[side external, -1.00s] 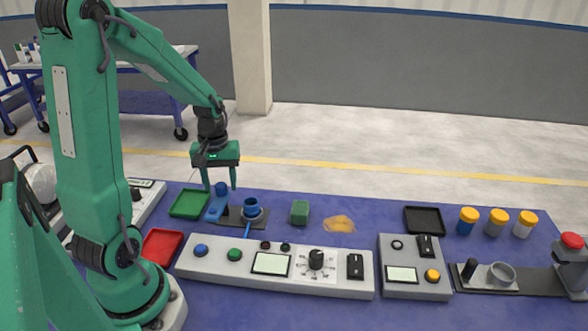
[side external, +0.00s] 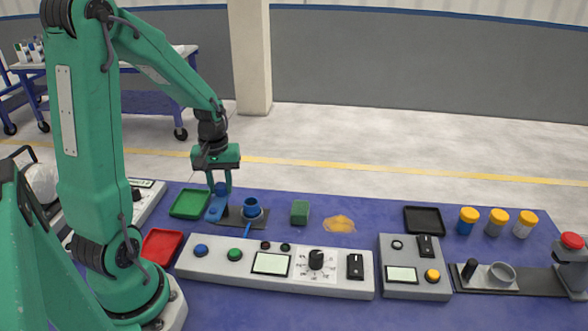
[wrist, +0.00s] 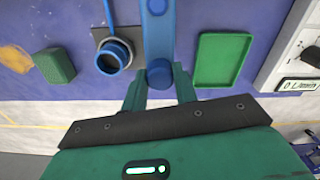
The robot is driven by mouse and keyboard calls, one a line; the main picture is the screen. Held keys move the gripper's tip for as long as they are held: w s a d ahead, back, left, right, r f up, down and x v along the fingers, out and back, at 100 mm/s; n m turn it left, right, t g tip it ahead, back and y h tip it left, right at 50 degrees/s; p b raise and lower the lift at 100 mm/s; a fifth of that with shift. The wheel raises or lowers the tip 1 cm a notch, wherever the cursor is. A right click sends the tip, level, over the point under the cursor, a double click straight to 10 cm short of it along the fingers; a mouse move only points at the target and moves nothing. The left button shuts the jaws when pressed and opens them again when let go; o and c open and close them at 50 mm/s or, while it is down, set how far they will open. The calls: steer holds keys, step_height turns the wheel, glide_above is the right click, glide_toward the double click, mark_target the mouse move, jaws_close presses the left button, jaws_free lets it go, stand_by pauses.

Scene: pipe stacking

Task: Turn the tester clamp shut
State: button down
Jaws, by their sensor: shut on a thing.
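The tester (side external: 233,224) is a dark plate with a blue ring-shaped cup (side external: 252,207) on it and a thin blue rod in front. A flat blue clamp lever (side external: 214,210) lies at its left, with an upright round blue knob (side external: 221,187) at its far end. In the wrist view the lever (wrist: 157,35) runs straight up the picture from the knob (wrist: 159,73), beside the cup (wrist: 114,57). My gripper (side external: 221,189) points down with its fingers shut around the knob. The fingers (wrist: 160,80) hide its sides in the wrist view.
A green tray (side external: 189,204) lies close left of the lever, and a red tray (side external: 162,246) nearer. A green block (side external: 300,212) and a yellowish patch (side external: 339,224) lie to the right. A long control panel (side external: 205,262) stands in front.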

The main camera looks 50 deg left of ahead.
steer(key=shift+n, duration=0.3)
steer(key=n, duration=0.8)
steer(key=shift+n, duration=0.3)
steer(key=n, duration=0.4)
steer(key=shift+a+r+n, duration=0.1)
steer(key=shift+n, duration=0.2)
steer(key=n, duration=0.4)
steer(key=c, duration=1.1)
jaws_free()
